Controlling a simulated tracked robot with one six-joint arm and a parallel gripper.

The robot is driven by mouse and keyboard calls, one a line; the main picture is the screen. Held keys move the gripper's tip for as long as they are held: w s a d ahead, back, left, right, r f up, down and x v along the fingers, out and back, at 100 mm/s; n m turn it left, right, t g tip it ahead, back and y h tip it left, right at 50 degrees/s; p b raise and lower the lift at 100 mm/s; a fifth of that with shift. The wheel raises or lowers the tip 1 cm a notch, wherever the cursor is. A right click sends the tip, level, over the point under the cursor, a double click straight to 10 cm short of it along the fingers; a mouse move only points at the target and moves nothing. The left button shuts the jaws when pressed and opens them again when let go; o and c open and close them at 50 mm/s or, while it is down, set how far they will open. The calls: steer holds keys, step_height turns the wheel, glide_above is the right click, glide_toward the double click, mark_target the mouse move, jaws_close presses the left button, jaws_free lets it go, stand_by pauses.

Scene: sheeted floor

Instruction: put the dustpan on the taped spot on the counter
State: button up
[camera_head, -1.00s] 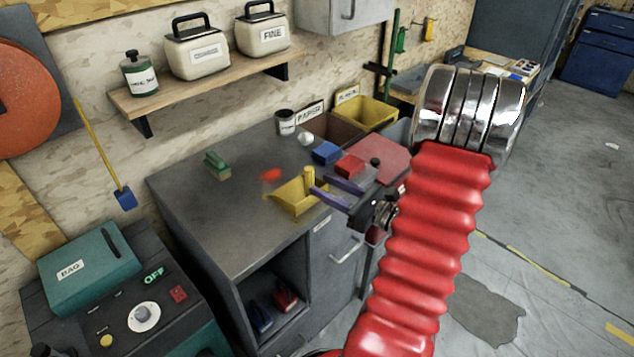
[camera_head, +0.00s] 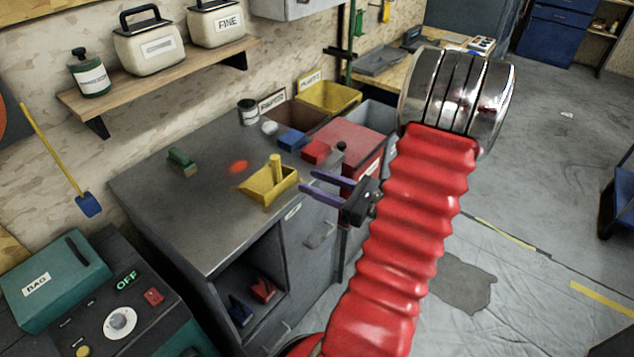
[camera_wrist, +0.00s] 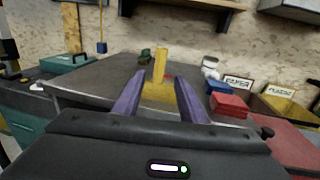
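The yellow dustpan (camera_head: 268,190) lies near the front edge of the grey counter (camera_head: 185,220), its handle standing up. A red-orange spot (camera_head: 238,167), apparently the taped spot, is on the countertop just behind and left of it. My gripper (camera_head: 307,180) has two purple fingers spread apart with nothing between them. It is just right of the dustpan, pointing at it. In the wrist view the dustpan (camera_wrist: 158,92) shows ahead between the open fingers (camera_wrist: 161,78), partly hidden by them. I cannot tell whether they touch.
A green brush-like block (camera_head: 182,161) is at the counter's back left. A blue block (camera_head: 292,140), a red block (camera_head: 316,151) and a can (camera_head: 248,112) stand right of the spot. Bins (camera_head: 328,97) line the right end. A shelf (camera_head: 160,78) hangs above.

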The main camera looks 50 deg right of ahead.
stand_by(0.3)
steer(key=a+r+n+g+y, duration=0.25)
steer(key=a+n+g, duration=0.55)
steer(key=a, duration=0.6)
steer(key=a+r+n+g+y, duration=0.1)
steer(key=a+n+g+y, duration=0.3)
steer(key=a+n, duration=0.8)
steer(key=s+a+r+n+h, duration=0.4)
steer(key=a+r+n+h, duration=0.3)
steer(key=n+h, duration=0.3)
steer(key=n, duration=0.3)
steer(key=shift+s+a+r+n, duration=0.25)
steer(key=shift+a+r+n, duration=0.05)
steer(key=shift+r+n, duration=0.1)
